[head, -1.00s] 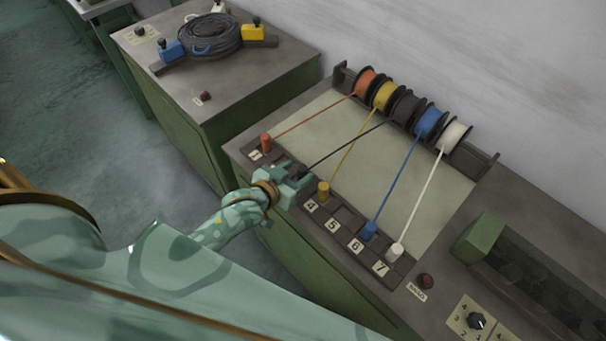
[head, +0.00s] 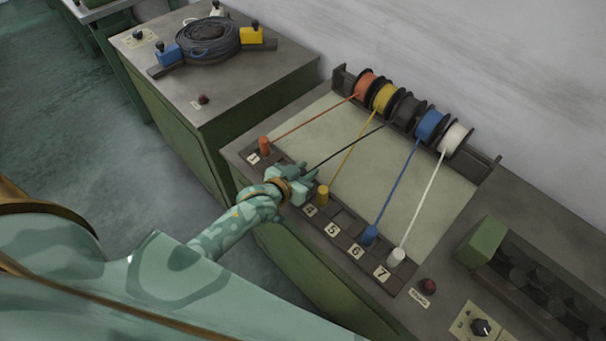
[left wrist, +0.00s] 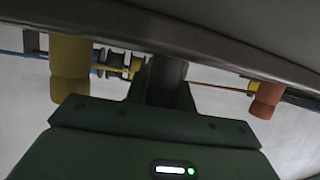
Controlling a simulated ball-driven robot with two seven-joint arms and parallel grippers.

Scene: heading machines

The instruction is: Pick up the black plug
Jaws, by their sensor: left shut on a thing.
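The black plug (left wrist: 166,80) shows in the left wrist view as a dark upright post between the two fingers of my left gripper (left wrist: 165,97). In the head view my left gripper (head: 303,172) is over the slotted rail (head: 345,226), between the orange plug (head: 264,145) and the yellow plug (head: 323,194). It is shut on the black plug, which its fingers hide there. The black cord (head: 345,147) runs from the gripper to the dark spool (head: 405,108). I cannot tell whether the plug is clear of its slot. My right gripper is out of view.
The yellow plug (left wrist: 70,68) and orange plug (left wrist: 267,99) flank the gripper closely in the wrist view. A blue plug (head: 369,235) and white plug (head: 396,257) stand further along the rail. A red button (head: 429,286) lies beyond. Another bench (head: 265,75) is at upper left.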

